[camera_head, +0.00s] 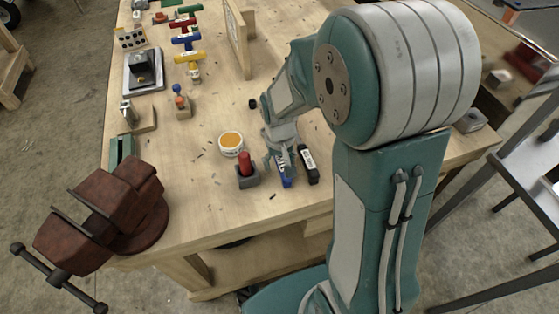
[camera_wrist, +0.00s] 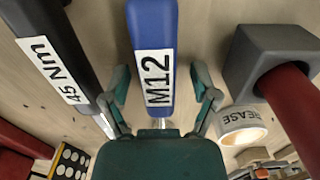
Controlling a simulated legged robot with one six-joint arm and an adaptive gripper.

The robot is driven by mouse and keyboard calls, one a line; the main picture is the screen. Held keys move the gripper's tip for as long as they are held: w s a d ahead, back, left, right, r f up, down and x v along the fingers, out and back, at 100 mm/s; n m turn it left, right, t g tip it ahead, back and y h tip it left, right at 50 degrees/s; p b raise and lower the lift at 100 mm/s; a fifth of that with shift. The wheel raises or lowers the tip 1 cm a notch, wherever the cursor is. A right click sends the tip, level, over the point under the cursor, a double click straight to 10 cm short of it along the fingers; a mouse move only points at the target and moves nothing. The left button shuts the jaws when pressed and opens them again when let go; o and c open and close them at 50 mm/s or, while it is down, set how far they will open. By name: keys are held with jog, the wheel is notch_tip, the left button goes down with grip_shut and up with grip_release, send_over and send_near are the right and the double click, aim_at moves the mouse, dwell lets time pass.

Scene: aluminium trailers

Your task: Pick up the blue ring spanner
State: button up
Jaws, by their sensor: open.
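A blue-handled tool (camera_wrist: 152,40) with a white "M12" label lies in the middle of the wrist view. A thin metal shank runs from its handle under my gripper's palm, so its far end is hidden and I cannot see a ring. In the head view the blue handle (camera_head: 285,180) sticks out toward the table's front edge below my gripper (camera_head: 279,160). In the wrist view my gripper (camera_wrist: 160,88) is open, with one finger on each side of the blue handle. Gaps show between fingers and handle.
A black tool (camera_head: 308,165) labelled "45 Nm" lies close to the right in the head view. A grey block with a red cylinder (camera_head: 245,164) and a grease tub (camera_head: 231,143) stand left. A rust-red vice (camera_head: 120,200) sits at the workbench's (camera_head: 210,215) front-left corner.

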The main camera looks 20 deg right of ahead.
grip_shut()
jog(key=shift+r, duration=0.15)
